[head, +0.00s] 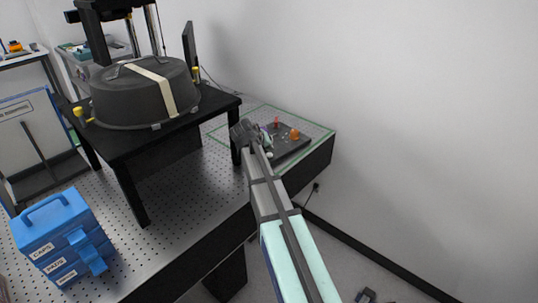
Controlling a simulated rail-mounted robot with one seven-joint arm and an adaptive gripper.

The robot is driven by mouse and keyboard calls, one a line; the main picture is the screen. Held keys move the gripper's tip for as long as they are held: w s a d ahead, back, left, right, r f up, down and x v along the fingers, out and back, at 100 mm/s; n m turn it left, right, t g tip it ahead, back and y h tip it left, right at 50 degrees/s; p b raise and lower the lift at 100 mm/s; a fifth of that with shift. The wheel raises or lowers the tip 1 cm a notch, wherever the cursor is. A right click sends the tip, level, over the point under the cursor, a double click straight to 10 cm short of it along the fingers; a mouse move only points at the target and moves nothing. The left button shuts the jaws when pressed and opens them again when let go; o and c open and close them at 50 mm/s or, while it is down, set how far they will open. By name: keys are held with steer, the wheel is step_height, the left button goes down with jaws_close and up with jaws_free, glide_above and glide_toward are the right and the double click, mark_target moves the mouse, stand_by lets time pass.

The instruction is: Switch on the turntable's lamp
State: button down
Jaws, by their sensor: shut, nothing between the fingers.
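A dark flat panel (290,151) lies on the far right corner of the perforated bench, inside a green outline. Small parts stand on it, among them a red one (276,121) and an orange one (295,134). I cannot tell which part, if any, is the turntable's lamp or its switch. My gripper (243,130) is shut and empty. In the picture it is at the panel's left side, beside the black stand's right leg; contact cannot be told. My gripper and arm hide the panel's left part.
A black stand (150,133) carries a large dark round cover (130,100) with a pale strap, left of my gripper. A blue drawer box (50,235) stands front left on the perforated bench (185,215). A white wall rises behind and right.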

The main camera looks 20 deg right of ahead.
mark_target(268, 154)
steer(key=shift+f, duration=0.35)
steer(key=shift+f+b, duration=0.4)
stand_by(0.6)
steer(key=shift+r, duration=0.1)
steer(key=shift+r+p, duration=0.4)
steer(key=shift+r, duration=0.35)
step_height(268, 154, up, 6)
steer(key=p, duration=0.3)
stand_by(0.4)
